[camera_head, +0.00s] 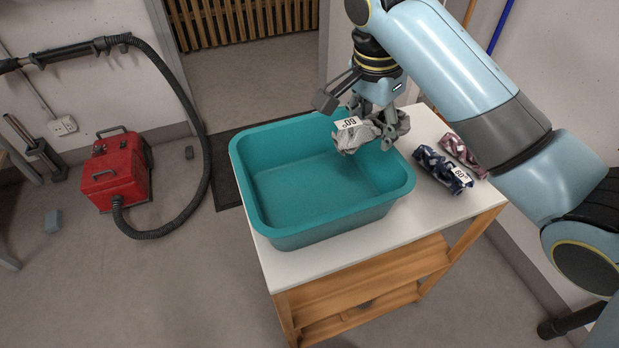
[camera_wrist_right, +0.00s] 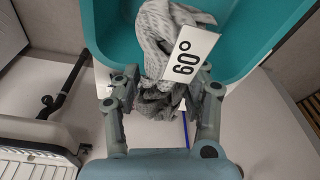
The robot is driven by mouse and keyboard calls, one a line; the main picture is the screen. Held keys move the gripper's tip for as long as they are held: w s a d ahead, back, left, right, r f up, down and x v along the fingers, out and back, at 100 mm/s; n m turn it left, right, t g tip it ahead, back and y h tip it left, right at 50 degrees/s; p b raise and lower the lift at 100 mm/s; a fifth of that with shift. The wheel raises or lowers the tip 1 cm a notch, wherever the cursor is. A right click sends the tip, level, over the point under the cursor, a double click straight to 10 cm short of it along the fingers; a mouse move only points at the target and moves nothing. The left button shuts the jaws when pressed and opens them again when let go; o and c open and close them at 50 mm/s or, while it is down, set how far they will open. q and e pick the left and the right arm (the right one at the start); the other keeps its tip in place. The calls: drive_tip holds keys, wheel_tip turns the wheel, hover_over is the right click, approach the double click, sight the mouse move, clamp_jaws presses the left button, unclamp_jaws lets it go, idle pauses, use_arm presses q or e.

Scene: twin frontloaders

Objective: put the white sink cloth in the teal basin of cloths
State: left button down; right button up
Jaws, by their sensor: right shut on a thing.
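The white sink cloth (camera_head: 352,138), greyish and crumpled with a "60°" tag, is held in my right gripper (camera_head: 378,126). In the right wrist view the cloth (camera_wrist_right: 158,50) sits between the two fingers of the gripper (camera_wrist_right: 162,98), partly over the basin. The teal basin (camera_head: 290,237) stands on a white-topped wooden cart, and its visible floor is empty. In the head view the cloth is at the basin's right back rim; I cannot tell whether it touches the rim. My left gripper is not in view.
A dark blue patterned cloth (camera_head: 442,170) with a tag and a reddish patterned cloth (camera_head: 463,155) lie on the cart top (camera_head: 437,211) right of the basin. A red vacuum (camera_head: 115,172) with a black hose stands on the floor at left.

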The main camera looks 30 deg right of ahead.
hover_over(304, 200)
wheel_tip(304, 200, down, 7)
drive_tip(key=shift+f+b, duration=0.65)
drive_tip(key=shift+f, duration=1.5)
drive_tip(key=shift+f, duration=0.6)
drive_tip(key=o, duration=1.2)
drive_tip(key=shift+r, duration=0.5)
wheel_tip(304, 200, up, 12)
drive_tip(key=a+p, duration=0.2)
drive_tip(key=p, duration=1.2)
drive_tip(key=shift+s, duration=0.2)
